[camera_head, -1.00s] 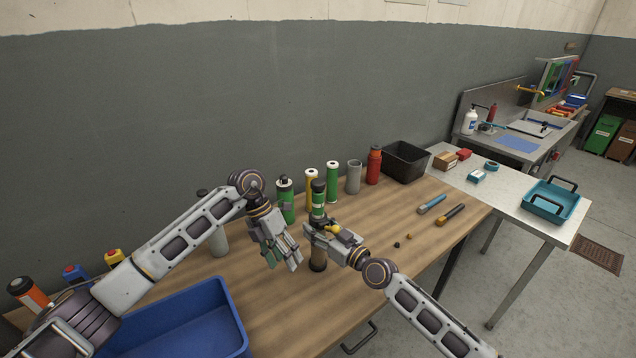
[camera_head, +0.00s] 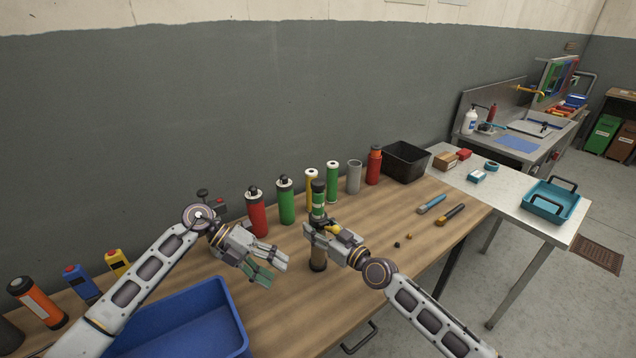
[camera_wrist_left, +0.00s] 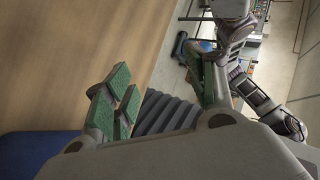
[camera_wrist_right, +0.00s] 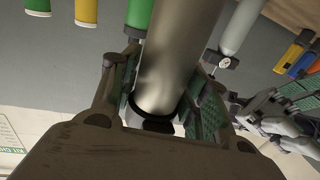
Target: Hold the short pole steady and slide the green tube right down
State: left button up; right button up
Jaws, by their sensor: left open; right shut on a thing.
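My right gripper (camera_head: 322,235) is shut around the short pole (camera_head: 318,263), which stands upright on the wooden table with its lower part showing below the fingers. In the right wrist view the pole (camera_wrist_right: 180,50) is a thick grey-brown cylinder between the finger pads.
Behind stand a red bottle (camera_head: 257,216), a green bottle (camera_head: 286,204), a yellow tube (camera_head: 310,180), another green tube (camera_head: 332,183), a grey cylinder (camera_head: 353,178) and a red-orange bottle (camera_head: 375,167). A blue bin (camera_head: 235,318) is at front left. Two tools lie on the right.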

pick_arm(q)
jog(key=w+r+n+t+h, duration=0.5)
jog(key=r+n, duration=0.5)
jog(key=r, duration=0.4)
jog(key=n+t+h, duration=0.2)
jog(key=n, duration=0.9)
send_near(318, 181)
jog(key=shift+s+v, duration=0.2)
jog(key=shift+v, duration=0.8)
jog(key=shift+d, duration=0.25)
jog(key=shift+x, duration=5.85)
jog(key=shift+w+f, duration=0.2)
jog(key=shift+a, duration=0.1)
grip_shut()
